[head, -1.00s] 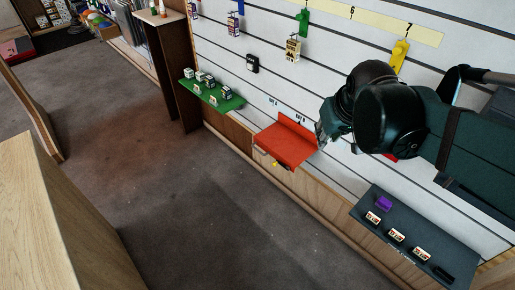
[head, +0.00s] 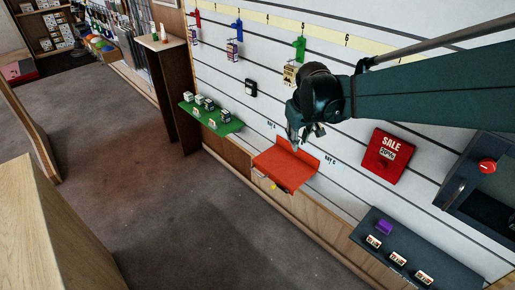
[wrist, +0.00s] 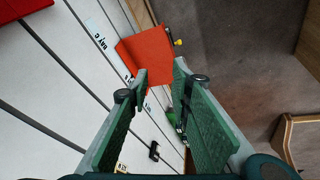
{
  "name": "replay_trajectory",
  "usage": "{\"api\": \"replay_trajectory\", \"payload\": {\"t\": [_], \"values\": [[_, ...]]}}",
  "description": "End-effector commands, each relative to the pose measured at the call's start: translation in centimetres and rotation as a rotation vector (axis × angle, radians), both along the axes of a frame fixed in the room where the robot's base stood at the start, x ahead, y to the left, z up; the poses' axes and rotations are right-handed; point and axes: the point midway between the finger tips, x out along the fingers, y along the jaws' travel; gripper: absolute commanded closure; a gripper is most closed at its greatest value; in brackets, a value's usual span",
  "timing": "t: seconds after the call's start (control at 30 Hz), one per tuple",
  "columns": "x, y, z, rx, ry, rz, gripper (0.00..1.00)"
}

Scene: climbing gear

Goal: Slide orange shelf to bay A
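The orange shelf (head: 283,171) sits on the slatted white wall, low down, with a small yellow knob at its front. A small label that looks like BAY A (head: 272,126) is on the wall up and left of it, and another bay label (head: 332,161) is to its right. My gripper (head: 303,139) is just above the shelf's back edge, apparently empty. In the wrist view its two green-padded fingers are spread, and the orange shelf (wrist: 147,50) lies beyond the tips. Whether a fingertip touches the shelf I cannot tell.
A green shelf (head: 213,119) with small boxes is to the left, beside a dark wooden cabinet (head: 165,85). A dark shelf (head: 385,250) with a purple item is at lower right. A red SALE sign (head: 388,156) hangs on the wall. The carpet in front is clear.

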Motion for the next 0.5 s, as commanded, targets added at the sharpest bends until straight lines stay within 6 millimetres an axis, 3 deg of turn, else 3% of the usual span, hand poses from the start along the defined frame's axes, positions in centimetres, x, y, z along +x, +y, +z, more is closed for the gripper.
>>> {"api": "replay_trajectory", "payload": {"t": [0.5], "values": [[7.5,4.1,-5.5,-0.054,0.066,0.095,0.78]]}}
